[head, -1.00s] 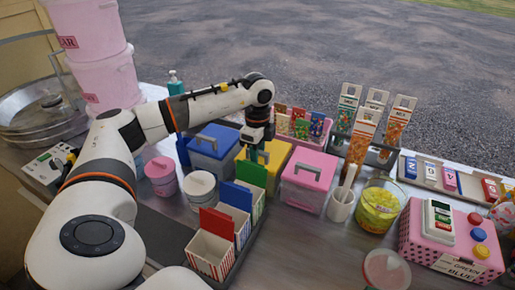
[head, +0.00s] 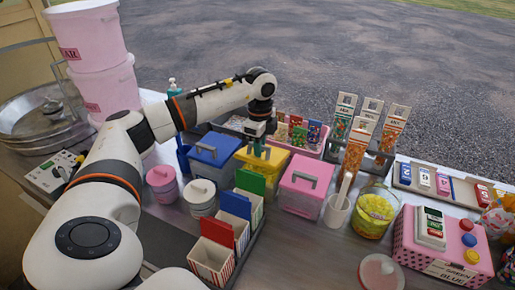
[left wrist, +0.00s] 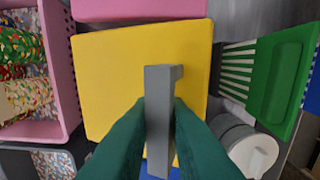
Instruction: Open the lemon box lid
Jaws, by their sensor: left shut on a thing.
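The lemon box (head: 260,177) is yellow, with a yellow lid (left wrist: 112,75) on top and a grey bar handle (left wrist: 160,110) across the lid. It stands between the blue box and the pink box in the head view. My left gripper (head: 258,152) points down over the lid, its green fingers closed on the handle from both sides. The lid is level or nearly so; I cannot tell whether there is a gap under it. The inside of the box is hidden. My right gripper is not in view.
A blue box (head: 213,151) and a pink box (head: 304,187) flank the lemon box closely. A pink tray of sweet packets (head: 325,149) is behind it. Striped cartons (head: 213,258) and white tub (head: 199,193) are in front. A beige cup (head: 337,212) stands right of the pink box.

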